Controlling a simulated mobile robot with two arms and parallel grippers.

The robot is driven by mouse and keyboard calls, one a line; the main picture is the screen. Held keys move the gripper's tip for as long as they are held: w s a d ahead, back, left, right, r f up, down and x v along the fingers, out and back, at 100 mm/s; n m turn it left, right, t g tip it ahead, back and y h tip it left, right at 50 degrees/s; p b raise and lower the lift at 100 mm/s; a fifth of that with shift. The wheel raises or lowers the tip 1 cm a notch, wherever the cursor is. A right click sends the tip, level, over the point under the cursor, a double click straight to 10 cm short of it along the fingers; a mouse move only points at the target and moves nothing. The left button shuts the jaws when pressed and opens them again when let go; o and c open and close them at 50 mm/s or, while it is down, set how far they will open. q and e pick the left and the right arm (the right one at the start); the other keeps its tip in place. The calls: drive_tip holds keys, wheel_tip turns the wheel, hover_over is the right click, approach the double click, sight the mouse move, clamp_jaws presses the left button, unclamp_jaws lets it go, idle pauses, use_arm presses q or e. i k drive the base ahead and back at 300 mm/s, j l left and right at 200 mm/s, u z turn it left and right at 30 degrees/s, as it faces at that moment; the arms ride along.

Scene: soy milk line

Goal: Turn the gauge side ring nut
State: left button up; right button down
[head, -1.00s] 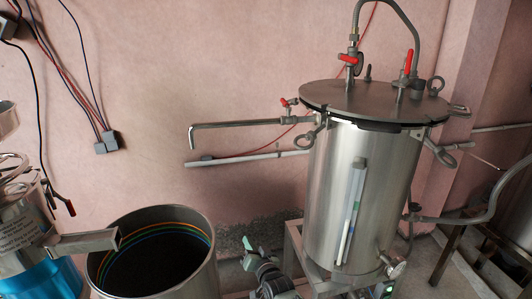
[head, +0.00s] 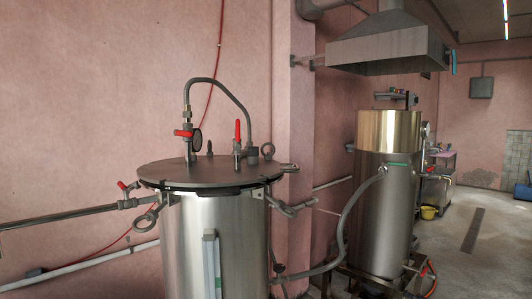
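A steel pressure tank (head: 195,240) with a flat round lid (head: 210,172) stands left of centre. A small dark round gauge (head: 197,138) sits on the pipe fitting on the lid, beside a red-handled valve (head: 183,133). Ring nuts show around the lid: one at the front left (head: 147,218), hanging below the rim, one at the right (head: 284,208), and one upright at the back right (head: 268,150). A small dark fitting (head: 210,148) stands behind the gauge; I cannot tell its ring shape. Neither of my grippers is in view.
A second red-handled valve (head: 238,132) stands on the lid. A curved hose (head: 222,82) arches above it. A pipe (head: 60,215) runs left from the tank. A taller steel vessel (head: 385,210) stands at the right under a hood (head: 388,48). Open floor (head: 475,250) lies far right.

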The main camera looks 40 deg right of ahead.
sight(209, 154)
drive_tip(key=i+l+z, duration=0.1)
drive_tip(key=i+z, duration=0.15)
drive_tip(key=z, duration=0.15)
drive_tip(key=i+z, duration=0.55)
drive_tip(key=z, duration=0.3)
drive_tip(key=i+j, duration=0.15)
